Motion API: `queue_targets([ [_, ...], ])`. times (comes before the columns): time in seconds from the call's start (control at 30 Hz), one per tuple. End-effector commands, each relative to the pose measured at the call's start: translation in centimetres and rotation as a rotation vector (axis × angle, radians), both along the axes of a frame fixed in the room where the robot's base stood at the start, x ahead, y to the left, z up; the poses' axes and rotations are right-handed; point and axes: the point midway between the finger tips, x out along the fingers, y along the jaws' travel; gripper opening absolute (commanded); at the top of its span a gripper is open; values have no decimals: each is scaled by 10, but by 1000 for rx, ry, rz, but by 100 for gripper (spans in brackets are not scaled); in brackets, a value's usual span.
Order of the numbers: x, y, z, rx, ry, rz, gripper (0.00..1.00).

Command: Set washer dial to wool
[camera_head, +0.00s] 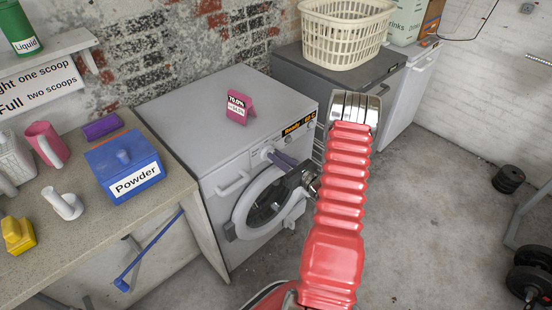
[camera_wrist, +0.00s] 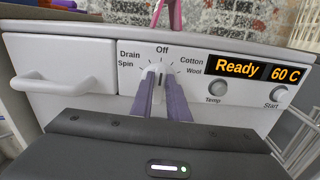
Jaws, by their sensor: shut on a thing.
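The washer (camera_head: 215,150) stands against the wall, and its control panel fills the wrist view (camera_wrist: 95,55). The dial (camera_wrist: 153,70) is a small white knob, with labels Drain, Spin, Off, Cotton and Wool around it. Off is at the top; Wool is at the right, below Cotton. My gripper (camera_wrist: 161,84) has its two purple fingers shut on the dial, one on each side. The fingers partly cover it, and its exact setting is hard to read. In the head view my gripper (camera_head: 278,158) reaches the washer front from the right; the dial is mostly hidden there.
The display (camera_wrist: 240,68) reads Ready and 60 C. The Temp knob (camera_wrist: 217,88) and Start knob (camera_wrist: 278,99) sit right of the dial. A drawer handle (camera_wrist: 62,88) juts out at left. The round door (camera_head: 262,207) is below. A pink sign (camera_head: 239,106) stands on top.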

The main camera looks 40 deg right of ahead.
Motion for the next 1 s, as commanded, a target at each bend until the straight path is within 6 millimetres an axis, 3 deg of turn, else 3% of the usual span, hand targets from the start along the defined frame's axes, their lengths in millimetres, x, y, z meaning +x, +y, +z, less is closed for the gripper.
queue_targets([
  [0.37,0,-3,-1,218,7,2,0],
  [1.0,0,-11,-6,798,25,-1,0],
])
